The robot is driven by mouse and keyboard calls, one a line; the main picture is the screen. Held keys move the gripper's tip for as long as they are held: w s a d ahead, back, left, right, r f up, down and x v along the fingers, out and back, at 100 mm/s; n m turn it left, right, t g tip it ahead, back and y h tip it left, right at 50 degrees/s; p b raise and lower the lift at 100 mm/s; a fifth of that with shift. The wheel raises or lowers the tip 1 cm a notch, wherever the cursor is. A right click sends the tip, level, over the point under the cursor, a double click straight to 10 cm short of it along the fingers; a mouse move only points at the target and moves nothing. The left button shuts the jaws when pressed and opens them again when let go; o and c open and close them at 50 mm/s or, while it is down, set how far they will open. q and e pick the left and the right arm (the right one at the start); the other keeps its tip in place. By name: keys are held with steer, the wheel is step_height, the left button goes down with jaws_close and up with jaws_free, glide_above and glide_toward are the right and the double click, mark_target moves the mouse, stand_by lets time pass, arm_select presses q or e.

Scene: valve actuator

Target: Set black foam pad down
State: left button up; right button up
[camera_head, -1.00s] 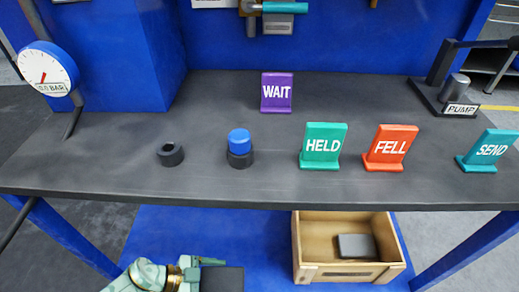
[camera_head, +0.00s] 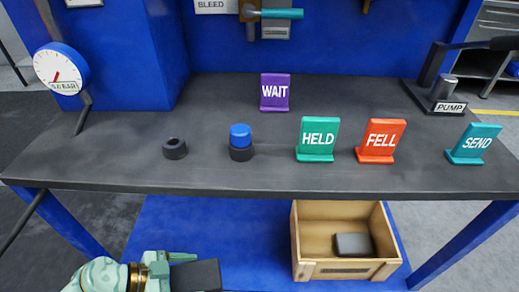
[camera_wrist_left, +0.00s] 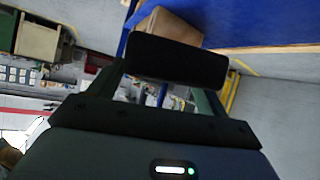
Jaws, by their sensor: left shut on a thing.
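My left gripper (camera_head: 168,270) is low at the front, below the bench top, in the head view. It is shut on a black foam pad (camera_head: 196,276), which sticks out to the right of the fingers. In the left wrist view the dark pad (camera_wrist_left: 175,61) spans between the fingertips and hides what is behind it. The pad is held to the left of a wooden crate (camera_head: 345,271) and apart from it. My right gripper is in neither view.
A dark grey block (camera_head: 354,245) lies in the crate on the blue lower shelf (camera_head: 225,225). The bench top (camera_head: 330,180) overhangs behind the gripper. It carries HELD (camera_head: 317,139), FELL (camera_head: 380,140), WAIT (camera_head: 275,92) and SEND (camera_head: 472,143) signs, a blue-capped part (camera_head: 240,142) and a black ring (camera_head: 174,149).

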arm_select(q)
steer(key=s+a+r+t+p, duration=0.1)
steer(key=r+p, duration=0.6)
steer(key=r, duration=0.7)
steer(key=s+a+r+n+t+p, duration=0.1)
steer(key=s+r+p, duration=0.2)
steer(key=r+p, duration=0.4)
steer(key=s+a+r+n+t+y+p, duration=0.1)
steer(key=r+p, duration=0.6)
steer(key=r, duration=1.6)
steer(key=shift+s+a+r, duration=0.15)
steer(key=shift+s+a, duration=0.4)
steer(key=shift+a, duration=0.05)
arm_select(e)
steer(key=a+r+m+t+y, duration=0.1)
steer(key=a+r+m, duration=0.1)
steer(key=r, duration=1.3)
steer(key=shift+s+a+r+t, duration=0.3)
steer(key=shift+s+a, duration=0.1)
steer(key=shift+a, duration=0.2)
